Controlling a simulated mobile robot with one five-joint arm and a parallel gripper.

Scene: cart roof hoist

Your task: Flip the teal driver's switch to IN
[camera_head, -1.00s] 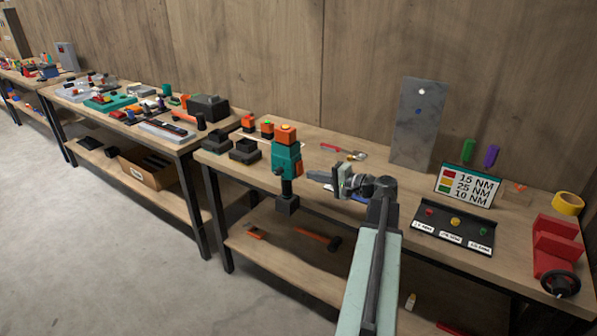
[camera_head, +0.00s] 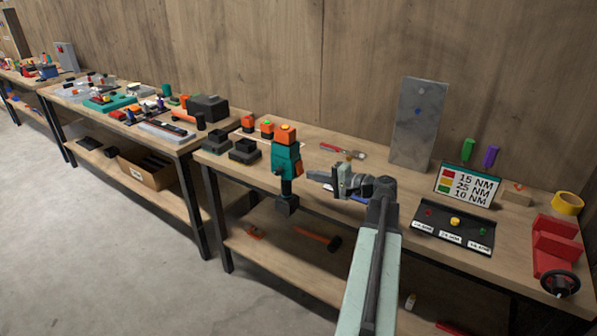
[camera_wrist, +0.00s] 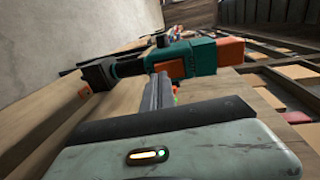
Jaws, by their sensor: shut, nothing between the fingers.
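The teal driver (camera_head: 286,158) stands upright at the front edge of the near bench, with an orange top and a dark lower end. In the wrist view the driver (camera_wrist: 203,57) lies sideways across the upper middle. An orange part (camera_wrist: 168,68), possibly its switch, faces my gripper. My gripper (camera_head: 312,175) is shut and empty, just right of the driver in the head view. In the wrist view its fingertips (camera_wrist: 160,80) are close to the orange part; I cannot tell whether they touch. The switch's position and any IN marking are not readable.
Black holders (camera_head: 244,150) stand left of the driver. Behind are a red-handled tool (camera_head: 335,148) and a grey upright plate (camera_head: 418,125). A torque sign (camera_head: 468,186), a button panel (camera_head: 453,225) and a red vise (camera_head: 556,245) are to the right.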

